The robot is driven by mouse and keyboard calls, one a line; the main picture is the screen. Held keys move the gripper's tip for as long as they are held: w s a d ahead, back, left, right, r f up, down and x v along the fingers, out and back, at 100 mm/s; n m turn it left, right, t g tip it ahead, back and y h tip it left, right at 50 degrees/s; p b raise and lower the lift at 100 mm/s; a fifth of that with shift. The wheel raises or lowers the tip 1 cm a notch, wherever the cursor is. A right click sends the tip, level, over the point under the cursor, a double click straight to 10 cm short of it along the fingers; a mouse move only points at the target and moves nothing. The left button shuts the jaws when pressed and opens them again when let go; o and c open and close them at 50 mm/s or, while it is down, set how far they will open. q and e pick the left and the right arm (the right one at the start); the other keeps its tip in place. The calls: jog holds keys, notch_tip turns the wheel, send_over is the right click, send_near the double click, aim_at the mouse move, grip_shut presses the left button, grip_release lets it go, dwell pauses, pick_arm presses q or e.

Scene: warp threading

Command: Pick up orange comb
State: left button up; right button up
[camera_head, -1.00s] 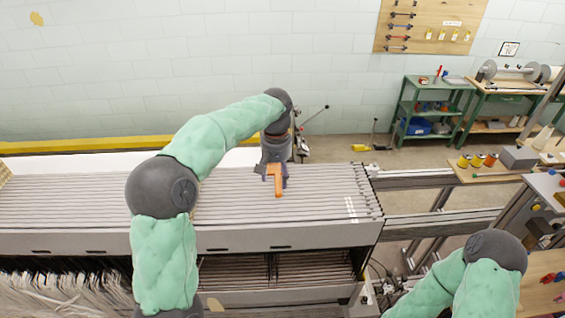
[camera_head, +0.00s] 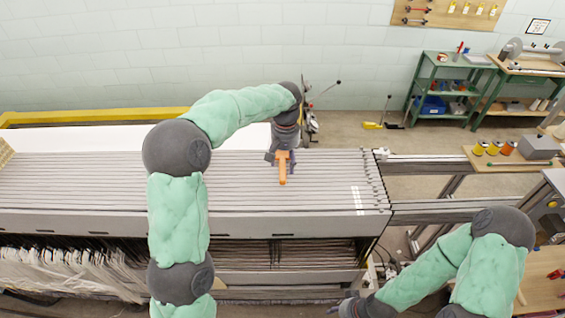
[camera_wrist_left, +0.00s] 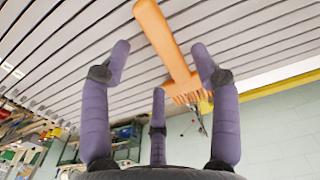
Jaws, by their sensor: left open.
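The orange comb (camera_head: 283,171) lies on the grey slatted top of the loom (camera_head: 120,190), near its back right part. In the left wrist view the comb (camera_wrist_left: 164,40) shows its long handle and a toothed head between my spread fingers. My left gripper (camera_head: 283,156) is at the comb's head end, and its purple fingers (camera_wrist_left: 160,75) are open around the comb without visibly closing on it. My right gripper (camera_head: 345,305) is at the bottom edge of the head view, partly cut off, far from the comb.
Long parallel slats run across the loom top. White threads (camera_head: 60,270) hang at the lower left. A metal rail (camera_head: 430,165) extends right. A small table with yellow and orange spools (camera_head: 494,148) stands at the right, and a green shelf (camera_head: 445,90) stands by the wall.

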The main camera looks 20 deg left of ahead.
aim_at(284, 168)
pick_arm(q)
notch_tip(284, 168, down, 4)
jog(key=shift+w+a+r, duration=0.1)
jog(key=shift+a+r, duration=0.05)
jog(key=shift+r, duration=0.1)
jog(key=c, duration=0.3)
grip_shut()
jog(key=shift+r, duration=0.15)
